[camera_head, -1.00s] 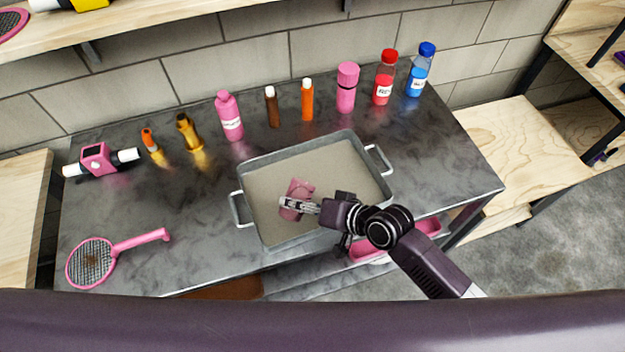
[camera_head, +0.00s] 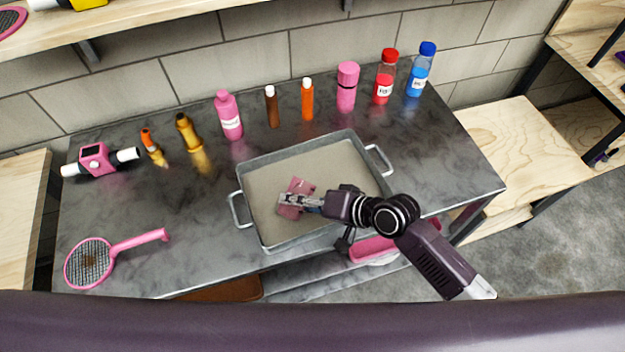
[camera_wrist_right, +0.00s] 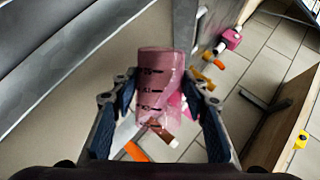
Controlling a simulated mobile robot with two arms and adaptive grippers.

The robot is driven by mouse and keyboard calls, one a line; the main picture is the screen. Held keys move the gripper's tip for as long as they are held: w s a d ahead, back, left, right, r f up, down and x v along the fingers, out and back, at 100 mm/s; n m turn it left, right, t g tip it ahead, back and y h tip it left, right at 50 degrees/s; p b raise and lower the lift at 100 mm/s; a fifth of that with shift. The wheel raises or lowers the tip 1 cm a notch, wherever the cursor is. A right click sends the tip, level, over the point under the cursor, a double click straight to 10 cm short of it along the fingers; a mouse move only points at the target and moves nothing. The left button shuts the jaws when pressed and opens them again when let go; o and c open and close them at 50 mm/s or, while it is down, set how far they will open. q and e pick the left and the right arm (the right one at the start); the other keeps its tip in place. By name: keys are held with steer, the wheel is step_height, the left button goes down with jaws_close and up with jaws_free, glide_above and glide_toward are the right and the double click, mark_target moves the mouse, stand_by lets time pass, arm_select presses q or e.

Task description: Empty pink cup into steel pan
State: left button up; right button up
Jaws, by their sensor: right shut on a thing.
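The pink cup (camera_head: 298,188) is see-through with dark measuring marks. My right gripper (camera_head: 292,202) is shut on it and holds it over the steel pan (camera_head: 262,244). In the right wrist view the cup (camera_wrist_right: 158,88) sits between the two fingers of the right gripper (camera_wrist_right: 158,100), and it looks tilted. I cannot tell whether anything is left inside the cup. The pan is a grey rectangular tray with two handles and a plain beige inside. My left gripper is out of view.
Behind the pan stand a pink bottle (camera_head: 229,115), brown (camera_head: 272,107) and orange (camera_head: 307,100) tubes, a pink container (camera_head: 347,88), and red (camera_head: 384,80) and blue (camera_head: 420,72) bottles. A pink racket (camera_head: 90,262) lies at front left.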

mark_target(305, 187)
steer(key=shift+w+r+m+g+y+b, duration=0.1)
steer(key=shift+r+m+g+y+b, duration=0.3)
steer(key=shift+r+m+g+b, duration=0.25)
stand_by(1.2)
steer(key=shift+w+d+r+m+g+y, duration=0.35)
steer(key=shift+w+d+r+g+y, duration=0.1)
steer(key=shift+w, duration=0.2)
stand_by(0.9)
steer(key=shift+w+d+r+m+g+y, duration=0.15)
steer(key=shift+w+r+m+g+y, duration=0.25)
steer(key=shift+r+m+g, duration=0.25)
stand_by(1.4)
steer(key=shift+w+d+r+m+g+y+b, duration=0.4)
steer(key=shift+w+r+m+g+y, duration=0.15)
steer(key=shift+m+g+y, duration=0.3)
stand_by(1.7)
